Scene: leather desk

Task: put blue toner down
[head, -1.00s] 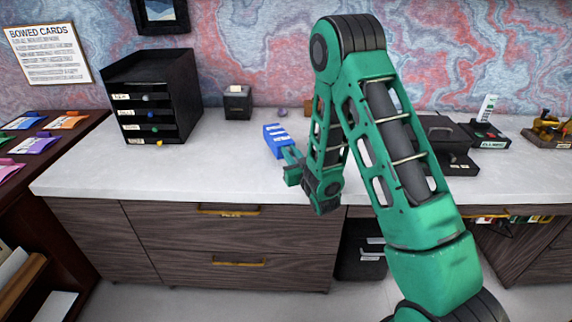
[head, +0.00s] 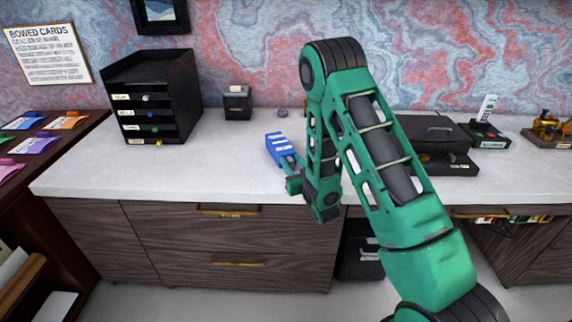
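The blue toner (head: 281,148) is a blue block with white label marks, over the white desk top, left of my arm. My green gripper (head: 289,163) is at its near end and appears shut on it. The fingertips are small and partly hidden by the toner and the wrist. The toner is very low over the desk top; I cannot tell whether it touches the surface.
A black drawer organiser (head: 153,97) stands at the left back, with a small black box (head: 238,103) beside it. A small purple item (head: 282,112) lies near the wall. Black trays (head: 440,150) stand right of my arm. The desk top (head: 190,170) left of the toner is clear.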

